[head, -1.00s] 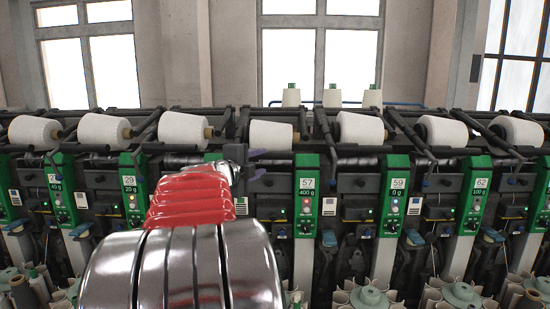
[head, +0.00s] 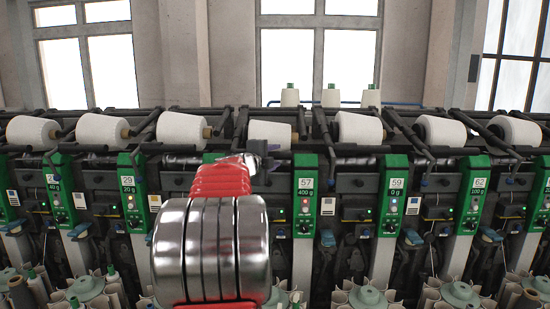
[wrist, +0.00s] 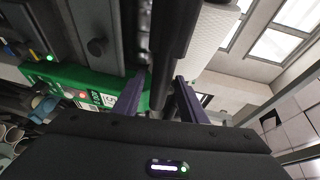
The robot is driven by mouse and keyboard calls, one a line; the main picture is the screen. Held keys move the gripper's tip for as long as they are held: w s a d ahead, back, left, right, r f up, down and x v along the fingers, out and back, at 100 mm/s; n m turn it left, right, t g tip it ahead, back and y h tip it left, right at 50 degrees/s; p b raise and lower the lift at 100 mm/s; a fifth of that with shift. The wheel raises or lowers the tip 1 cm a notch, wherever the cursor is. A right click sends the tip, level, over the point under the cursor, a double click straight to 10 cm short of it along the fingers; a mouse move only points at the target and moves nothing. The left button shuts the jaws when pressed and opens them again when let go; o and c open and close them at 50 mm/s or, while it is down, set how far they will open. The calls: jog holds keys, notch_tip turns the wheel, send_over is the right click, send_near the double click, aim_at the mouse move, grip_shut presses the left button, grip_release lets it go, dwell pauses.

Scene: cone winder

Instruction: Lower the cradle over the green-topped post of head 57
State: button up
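My gripper (head: 270,160) is in front of the machine, left of the post and just below that cone. In the wrist view, my gripper's two purple-grey fingers (wrist: 160,98) are open and apart. A dark bar (wrist: 174,45) runs between and beyond them; contact cannot be told. A green panel (wrist: 62,78) lies left of the fingers.
More white cones (head: 360,128) and dark arms line the top of the machine. Spools (head: 370,298) stand along the bottom. Open space shows above the machine, before the windows.

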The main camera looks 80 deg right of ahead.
jog(key=shift+s+d, duration=0.1)
jog(key=shift+d, duration=0.35)
jog(key=shift+c, duration=0.5)
jog(key=shift+f, duration=0.1)
grip_shut()
